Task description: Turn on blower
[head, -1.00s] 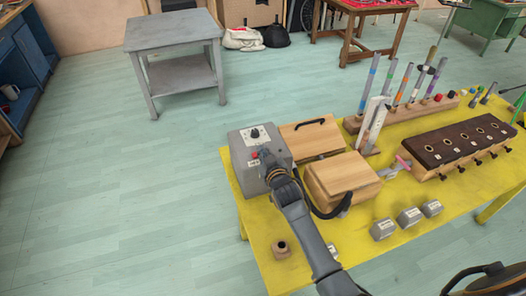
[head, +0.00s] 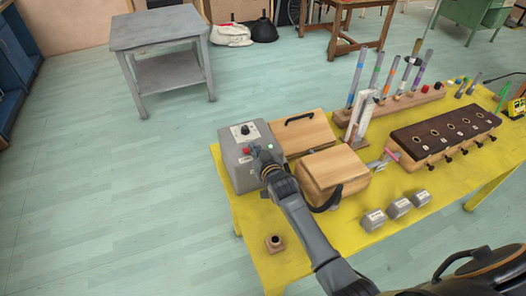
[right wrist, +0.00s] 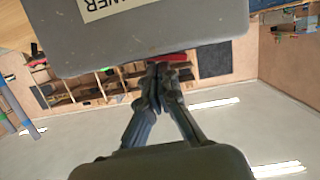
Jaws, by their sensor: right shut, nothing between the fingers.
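The blower is a grey box (head: 232,172) at the left end of the yellow table, with a black dial (head: 244,130), a red button (head: 247,150) and a lit green lamp (head: 270,147) on its sloped face. My right gripper (head: 262,155) is shut and empty right at this face, beside the red button. In the right wrist view, the box (right wrist: 150,35) fills the top, with an upside-down label partly cut off. The shut fingertips (right wrist: 160,68) are at its edge, close to a red part (right wrist: 175,58). I cannot tell whether they touch it. My left gripper is not in view.
Wooden boxes (head: 335,170) with black handles or hoses sit right of the blower. Upright tubes (head: 380,75), a dark-topped wooden block (head: 445,135) and grey weights (head: 398,208) stand on the yellow table (head: 300,262). A grey table (head: 160,35) stands behind on open floor.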

